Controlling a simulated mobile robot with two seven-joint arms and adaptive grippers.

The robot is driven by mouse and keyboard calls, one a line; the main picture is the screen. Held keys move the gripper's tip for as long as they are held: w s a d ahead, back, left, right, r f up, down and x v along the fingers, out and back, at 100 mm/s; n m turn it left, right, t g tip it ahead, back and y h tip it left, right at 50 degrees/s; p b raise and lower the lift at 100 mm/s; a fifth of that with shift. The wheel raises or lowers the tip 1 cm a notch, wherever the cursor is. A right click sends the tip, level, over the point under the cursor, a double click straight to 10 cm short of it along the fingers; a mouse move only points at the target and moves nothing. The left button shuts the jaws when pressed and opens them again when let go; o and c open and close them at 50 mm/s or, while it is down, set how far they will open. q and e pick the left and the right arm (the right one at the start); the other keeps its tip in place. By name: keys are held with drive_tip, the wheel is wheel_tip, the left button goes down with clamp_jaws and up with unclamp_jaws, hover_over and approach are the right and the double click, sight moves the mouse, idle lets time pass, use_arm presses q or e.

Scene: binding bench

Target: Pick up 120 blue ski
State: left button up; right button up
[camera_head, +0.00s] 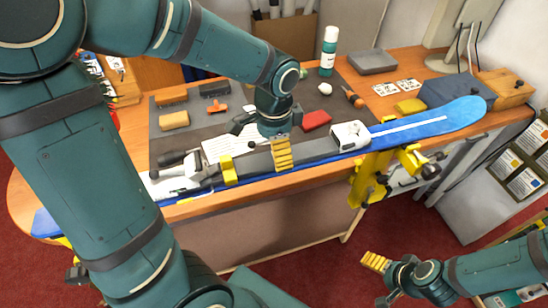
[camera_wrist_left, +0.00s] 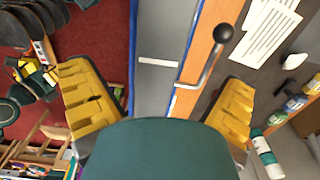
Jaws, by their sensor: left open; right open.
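The long blue ski (camera_head: 455,117) lies along the bench's front edge, its blue tip at the right and its middle grey. It also shows as a grey band between the fingers in the left wrist view (camera_wrist_left: 158,60). My left gripper (camera_head: 276,138) is open above the middle of the ski; one ridged yellow finger shows on the near side, the other is mostly hidden. In the left wrist view its fingers (camera_wrist_left: 160,100) stand wide apart on either side of the ski. My right gripper (camera_head: 383,278) is open and empty, low in front of the bench above the red floor.
A white binding part (camera_head: 350,135) sits on the ski, and a yellow vise (camera_head: 370,180) stands under its right half. A yellow block (camera_head: 228,170) is at its left. The bench holds a green bottle (camera_head: 328,50), a red block (camera_head: 316,120) and a grey box (camera_head: 373,61).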

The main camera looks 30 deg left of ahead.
use_arm(q)
wheel_tip(320, 180, down, 4)
drive_tip(key=shift+f, duration=0.25)
drive_tip(key=shift+s, duration=0.1)
drive_tip(key=c, duration=1.4)
drive_tip(key=shift+r, duration=0.1)
